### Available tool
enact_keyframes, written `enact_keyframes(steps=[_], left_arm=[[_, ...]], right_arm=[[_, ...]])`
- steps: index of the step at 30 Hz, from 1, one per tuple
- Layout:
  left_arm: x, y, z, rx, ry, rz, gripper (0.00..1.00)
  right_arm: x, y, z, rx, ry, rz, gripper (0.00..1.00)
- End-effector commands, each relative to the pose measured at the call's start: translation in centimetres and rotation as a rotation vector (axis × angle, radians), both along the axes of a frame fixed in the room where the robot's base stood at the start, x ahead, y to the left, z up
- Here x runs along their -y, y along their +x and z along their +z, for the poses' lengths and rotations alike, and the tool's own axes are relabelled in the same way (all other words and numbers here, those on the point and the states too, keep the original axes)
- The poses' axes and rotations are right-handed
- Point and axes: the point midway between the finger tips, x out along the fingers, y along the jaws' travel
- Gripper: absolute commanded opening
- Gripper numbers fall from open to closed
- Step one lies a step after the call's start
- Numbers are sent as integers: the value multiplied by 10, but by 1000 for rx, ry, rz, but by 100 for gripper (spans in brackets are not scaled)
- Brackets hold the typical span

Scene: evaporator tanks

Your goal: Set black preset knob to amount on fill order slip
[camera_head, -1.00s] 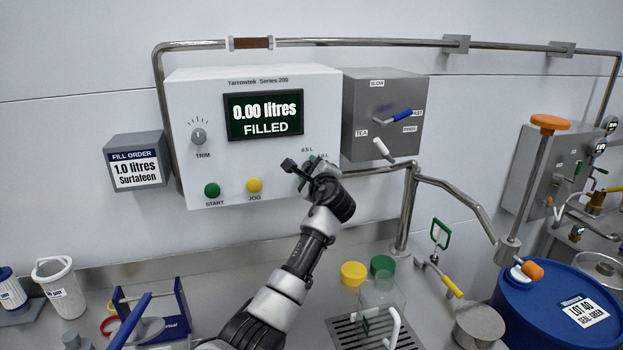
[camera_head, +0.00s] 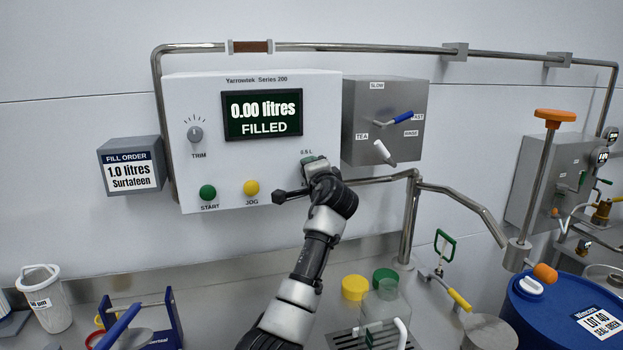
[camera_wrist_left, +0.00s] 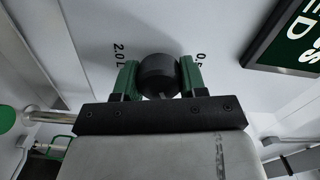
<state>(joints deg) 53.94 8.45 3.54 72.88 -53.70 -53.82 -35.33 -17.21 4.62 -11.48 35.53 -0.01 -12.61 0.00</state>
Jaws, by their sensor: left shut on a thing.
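The black preset knob (camera_wrist_left: 158,75) sits between the green fingers of my left gripper (camera_wrist_left: 158,82) in the left wrist view, and the gripper is shut on it. Labels reading 2.0 L and 0.5 show on either side of the knob; where its pointer aims I cannot tell. In the head view my left gripper (camera_head: 314,168) covers the knob at the lower right of the white Yarrowtek panel (camera_head: 215,110), just under the 0.5 L label. The fill order slip (camera_head: 131,171) on the grey box at left reads 1.0 litres Surfateen. My right gripper is not in view.
The panel display (camera_head: 262,115) reads 0.00 litres FILLED. The trim knob (camera_head: 195,134), green start button (camera_head: 208,192) and yellow jog button (camera_head: 251,188) are left of my gripper. A grey valve box (camera_head: 383,105) with blue and white levers stands close to its right.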

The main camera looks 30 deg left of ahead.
Motion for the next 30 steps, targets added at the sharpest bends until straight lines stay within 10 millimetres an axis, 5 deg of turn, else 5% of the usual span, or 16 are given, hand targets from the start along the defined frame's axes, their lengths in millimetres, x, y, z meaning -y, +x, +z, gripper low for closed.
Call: enact_keyframes(steps=[21,22,26,30], left_arm=[[1,1,-2,49,-48,-1,18],[1,1,-2,49,-48,-1,46],[1,0,-2,51,-47,-1,66],[0,0,-1,51,-46,0,67]], right_arm=[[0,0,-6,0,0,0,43],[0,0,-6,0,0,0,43],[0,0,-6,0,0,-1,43],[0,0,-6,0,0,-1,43]])
